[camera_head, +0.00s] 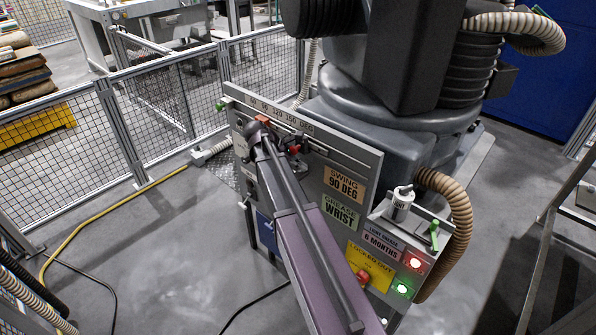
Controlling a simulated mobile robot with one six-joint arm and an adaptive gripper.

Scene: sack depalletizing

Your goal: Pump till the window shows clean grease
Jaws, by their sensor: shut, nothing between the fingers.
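A grey service panel (317,220) stands in front of a large dark machine. It carries a "GREASE WRIST" label (340,212) and a "SWING 90 DEG" label (344,184). My arm crosses the panel from the bottom and covers its middle-left part. My gripper (297,142) is small and dark at the arm's far end, close to the panel's upper part; it is shut and empty. I cannot tell whether it touches anything.
A degree scale (290,123) with an orange marker (263,119) runs along the panel top. A red light (415,262) and green light (402,288) glow beside a yellow "LOCKED OUT" plate (368,268). Mesh fence (160,100) stands behind; a yellow cable (110,205) crosses open floor.

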